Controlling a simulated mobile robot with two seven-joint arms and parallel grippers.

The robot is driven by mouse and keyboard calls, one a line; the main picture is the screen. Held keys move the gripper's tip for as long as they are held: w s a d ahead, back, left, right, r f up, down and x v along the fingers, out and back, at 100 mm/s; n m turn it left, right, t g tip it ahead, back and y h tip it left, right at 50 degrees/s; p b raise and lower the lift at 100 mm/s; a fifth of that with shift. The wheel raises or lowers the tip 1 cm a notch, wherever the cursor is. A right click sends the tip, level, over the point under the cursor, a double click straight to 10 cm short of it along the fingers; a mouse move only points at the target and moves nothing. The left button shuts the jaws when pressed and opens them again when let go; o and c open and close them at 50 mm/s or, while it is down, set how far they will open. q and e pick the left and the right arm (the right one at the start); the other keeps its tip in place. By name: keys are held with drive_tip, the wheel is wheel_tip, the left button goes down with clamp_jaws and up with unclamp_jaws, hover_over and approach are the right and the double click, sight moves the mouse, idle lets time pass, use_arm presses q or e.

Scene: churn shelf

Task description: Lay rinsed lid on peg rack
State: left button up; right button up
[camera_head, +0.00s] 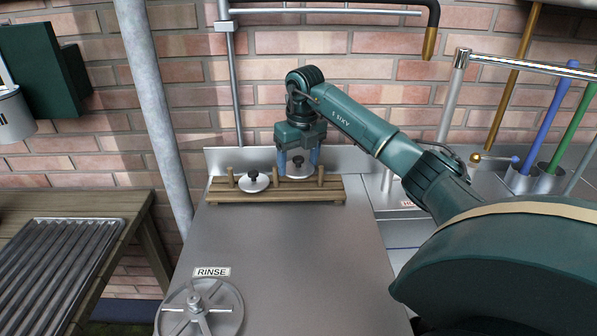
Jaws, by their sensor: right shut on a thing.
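The wooden peg rack (330,194) stands at the back of the steel counter, with several upright pegs. A round metal lid with a black knob (254,184) rests on its left part. My right gripper (298,165) is over the rack's right part, its blue fingers pointing down. It is shut on a second metal lid (300,173), between the fingers, at the height of the pegs. Whether this lid touches the rack cannot be told. My left gripper is out of view.
A round metal spoked fitting (200,308) sits at the counter front by a RINSE label (212,272). A grey pipe (155,110) rises left of the counter. A ribbed metal tray (50,275) lies on the wooden table. The middle of the counter (290,255) is clear.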

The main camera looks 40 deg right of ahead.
sight(299, 167)
wheel_tip(299, 167, down, 3)
drive_tip(key=shift+f, duration=0.2)
drive_tip(key=shift+w+d+f, duration=0.1)
drive_tip(key=shift+w+f, duration=0.1)
drive_tip(key=shift+f, duration=0.15)
drive_tip(key=o, duration=1)
drive_tip(key=r, duration=0.4)
drive_tip(key=s+r, duration=0.1)
drive_tip(key=r, duration=0.7)
drive_tip(key=shift+s+r+p, duration=0.15)
drive_tip(key=shift+s+p, duration=0.1)
drive_tip(key=shift+p, duration=0.1)
